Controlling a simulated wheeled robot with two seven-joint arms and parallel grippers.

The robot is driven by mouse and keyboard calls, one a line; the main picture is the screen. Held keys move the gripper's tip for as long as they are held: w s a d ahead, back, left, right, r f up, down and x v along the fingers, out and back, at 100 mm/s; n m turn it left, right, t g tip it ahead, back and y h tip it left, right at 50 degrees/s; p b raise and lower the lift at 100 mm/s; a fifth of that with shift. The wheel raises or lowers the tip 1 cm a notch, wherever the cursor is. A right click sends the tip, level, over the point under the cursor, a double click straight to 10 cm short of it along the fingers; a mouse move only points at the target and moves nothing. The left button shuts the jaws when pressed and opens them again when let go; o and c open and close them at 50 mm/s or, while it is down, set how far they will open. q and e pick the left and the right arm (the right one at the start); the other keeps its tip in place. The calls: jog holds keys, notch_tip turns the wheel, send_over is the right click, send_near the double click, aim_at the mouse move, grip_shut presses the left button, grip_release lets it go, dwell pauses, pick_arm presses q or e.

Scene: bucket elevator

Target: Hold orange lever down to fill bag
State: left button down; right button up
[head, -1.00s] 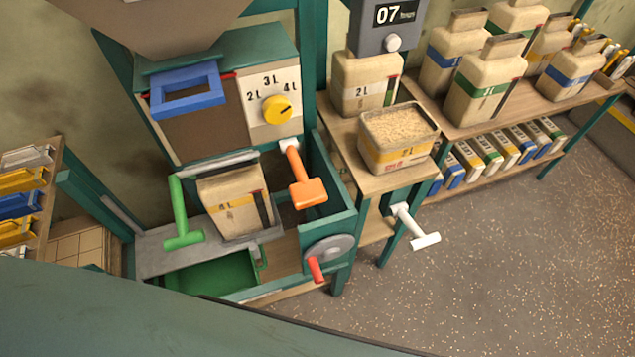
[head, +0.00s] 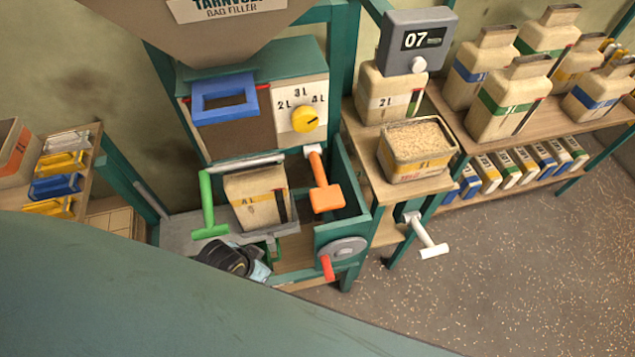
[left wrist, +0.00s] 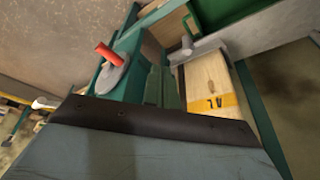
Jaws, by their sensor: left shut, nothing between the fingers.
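The orange lever (head: 326,196) slopes down and forward from the bag filler, right of the bag. The paper bag (head: 254,198) with a yellow band marked 4 L stands upright beneath the filler; it also shows in the left wrist view (left wrist: 207,80). My left gripper (head: 261,272) is low at the front of the machine, below the bag and apart from the lever. It is shut and empty; a green edge in front partly hides its arm. The lever is not clear in the left wrist view. My right gripper is not in view.
A green lever (head: 208,205) is left of the bag, a red crank handle (head: 327,267) at lower right. A blue frame (head: 224,98) and yellow dial (head: 306,119) sit above. A grain-filled container (head: 416,142) and a white lever (head: 427,238) are to the right.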

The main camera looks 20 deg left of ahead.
pick_arm(q)
jog(key=w+d+r+m+t+h+p, duration=0.1)
jog(key=w+r+m+h, duration=0.2)
jog(key=r, duration=0.9)
jog(key=w+d+r+m+t+h+p, duration=0.1)
jog(key=w+d+r+m+t, duration=0.2)
jog(key=r, duration=0.8)
jog(key=a+r+m+g+h+p, duration=0.1)
jog(key=a+r, duration=0.4)
jog(key=r, duration=0.7)
jog(key=shift+w+a+r+m+g+h, duration=0.2)
jog(key=shift+w+r+m+g+h, duration=0.1)
jog(key=shift+m+g+h, duration=0.45)
jog(key=shift+f, duration=0.1)
send_over(333, 197)
jog(key=s+a, duration=0.2)
jog(key=f, duration=1.4)
jog(key=shift+w+a, duration=0.2)
jog(key=shift+w, duration=0.05)
notch_tip(333, 197, down, 3)
jog(key=shift+r, duration=0.2)
jog(key=shift+a+f, duration=0.1)
jog(key=shift+f, duration=0.6)
